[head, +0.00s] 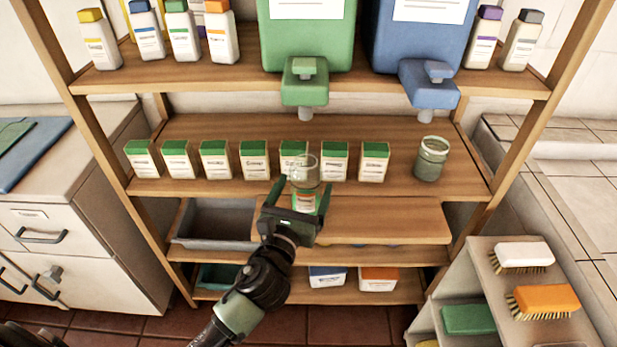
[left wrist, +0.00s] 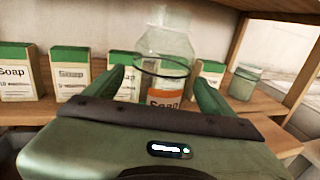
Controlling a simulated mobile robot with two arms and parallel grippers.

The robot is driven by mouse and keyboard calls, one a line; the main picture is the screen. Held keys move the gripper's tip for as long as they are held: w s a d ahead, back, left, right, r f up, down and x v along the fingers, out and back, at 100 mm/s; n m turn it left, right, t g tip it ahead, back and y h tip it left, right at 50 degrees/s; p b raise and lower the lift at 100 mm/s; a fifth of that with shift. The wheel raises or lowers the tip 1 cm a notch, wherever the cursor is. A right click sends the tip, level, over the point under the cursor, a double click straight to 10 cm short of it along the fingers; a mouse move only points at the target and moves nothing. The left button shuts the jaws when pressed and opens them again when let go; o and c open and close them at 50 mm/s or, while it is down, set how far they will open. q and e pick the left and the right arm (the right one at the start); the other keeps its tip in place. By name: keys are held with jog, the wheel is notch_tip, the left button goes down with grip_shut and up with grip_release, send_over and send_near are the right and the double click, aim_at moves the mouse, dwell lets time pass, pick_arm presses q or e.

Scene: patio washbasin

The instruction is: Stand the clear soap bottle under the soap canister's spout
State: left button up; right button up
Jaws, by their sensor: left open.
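The clear bottle (head: 305,171) with an orange-topped soap label stands upright, apparently on the bare wooden board (head: 385,220) that juts out below the middle shelf. My left gripper (head: 297,198) is open, with one finger on each side of the bottle. The left wrist view shows the bottle (left wrist: 163,60) between the spread fingers; contact cannot be told. A green canister (head: 310,40) sits on the upper shelf, its spout (head: 306,112) hanging above the bottle in the picture. A blue canister (head: 420,35) with a spout (head: 424,113) is to its right. My right gripper is out of view.
Several green-topped soap boxes (head: 215,160) line the middle shelf behind the bottle. A greenish jar (head: 431,158) stands at that shelf's right. Small bottles (head: 183,35) flank the canisters. A grey bin (head: 215,222) is below left; brushes (head: 543,300) lie at lower right.

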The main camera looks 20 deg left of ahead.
aim_at(301, 194)
pick_arm(q)
jog(key=s, duration=0.7)
jog(key=shift+s+b, duration=0.15)
jog(key=shift+b, duration=0.2)
